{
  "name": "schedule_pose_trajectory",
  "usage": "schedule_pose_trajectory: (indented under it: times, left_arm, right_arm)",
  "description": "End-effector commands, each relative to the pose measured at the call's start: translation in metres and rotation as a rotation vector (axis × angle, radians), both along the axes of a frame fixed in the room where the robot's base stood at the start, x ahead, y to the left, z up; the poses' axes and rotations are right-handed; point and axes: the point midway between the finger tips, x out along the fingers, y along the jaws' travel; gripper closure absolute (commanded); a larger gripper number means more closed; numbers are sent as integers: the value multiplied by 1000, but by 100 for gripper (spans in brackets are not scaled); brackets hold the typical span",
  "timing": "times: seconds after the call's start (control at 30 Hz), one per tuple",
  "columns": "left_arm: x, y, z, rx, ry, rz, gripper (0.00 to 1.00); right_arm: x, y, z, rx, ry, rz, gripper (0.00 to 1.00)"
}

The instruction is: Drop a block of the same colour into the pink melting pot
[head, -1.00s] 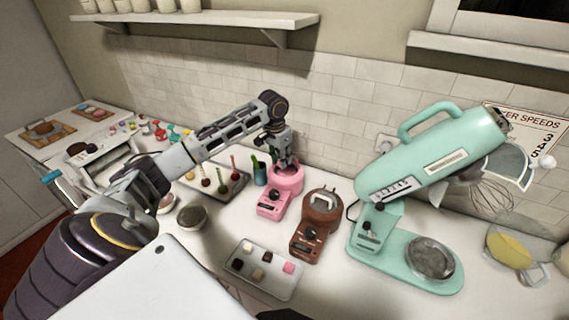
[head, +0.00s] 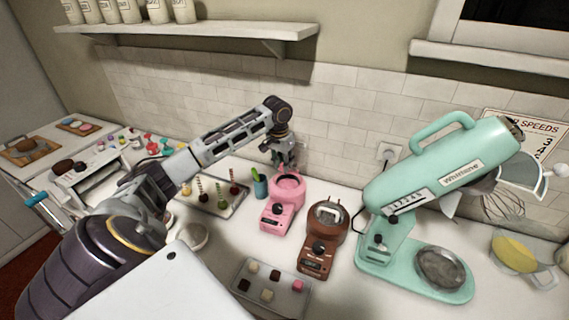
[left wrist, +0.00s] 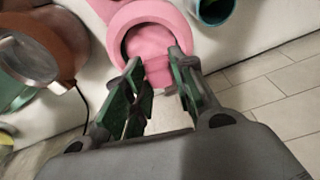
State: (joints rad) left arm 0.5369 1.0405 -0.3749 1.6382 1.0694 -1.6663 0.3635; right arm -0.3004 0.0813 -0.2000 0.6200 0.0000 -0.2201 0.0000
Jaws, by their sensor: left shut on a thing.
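The pink melting pot (head: 280,212) stands on the counter towards the back wall, with its round bowl at the back and a dark knob in front. My left gripper (head: 285,168) is above the back part of its bowl. In the left wrist view the fingertips (left wrist: 155,62) point at the bowl opening (left wrist: 112,42). They are shut on a pink block (left wrist: 158,76), which is hard to tell apart from the pink inside of the pot. Another pink block (head: 298,286) lies on a small tray (head: 288,306) with white and dark brown blocks. My right gripper is not in view.
A brown melting pot (head: 318,245) stands just right of the pink one. A mint stand mixer (head: 440,180) is further right. A teal cup (head: 260,186) and a tray of cake pops (head: 228,207) are at the left. A small bowl (head: 193,237) stands nearer.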

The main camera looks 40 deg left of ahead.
Motion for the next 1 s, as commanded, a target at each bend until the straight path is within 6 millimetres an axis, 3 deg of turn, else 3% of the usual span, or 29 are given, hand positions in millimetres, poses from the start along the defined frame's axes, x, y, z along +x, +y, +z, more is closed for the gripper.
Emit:
schedule_pose_trajectory:
  times: [1.0]
  left_arm:
    - [-3, 1, -6, -1, 1, 77, 89]
  right_arm:
    - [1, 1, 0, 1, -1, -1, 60]
